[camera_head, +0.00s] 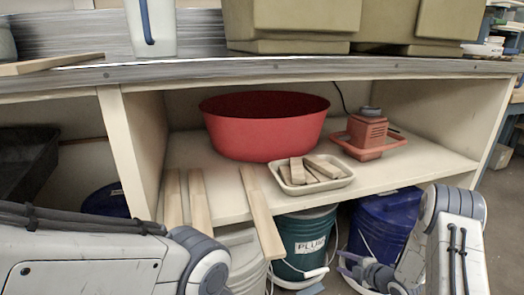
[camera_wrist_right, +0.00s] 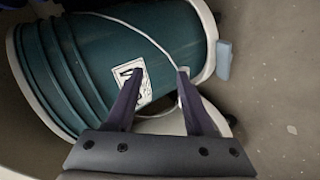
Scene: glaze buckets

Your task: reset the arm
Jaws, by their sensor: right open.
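My right gripper (camera_head: 345,266) is low in the head view, in front of the buckets under the shelf. In the right wrist view, my right gripper (camera_wrist_right: 160,74) is open with nothing between its fingers. A dark green bucket (camera_head: 296,250) with a white label stands to its left in the head view. The bucket (camera_wrist_right: 70,65) also fills the upper left of the wrist view, its label behind the fingertips; I cannot tell whether they touch it. My left arm enters at the lower left, but its gripper is not in view.
A blue bucket (camera_head: 385,222) stands beside the right arm. A white bucket (camera_head: 240,255) is partly hidden by my left arm. Above are a red tub (camera_head: 262,130), a tray (camera_head: 318,187) with wooden blocks and overhanging wooden boards (camera_head: 262,215). Floor is clear at far right.

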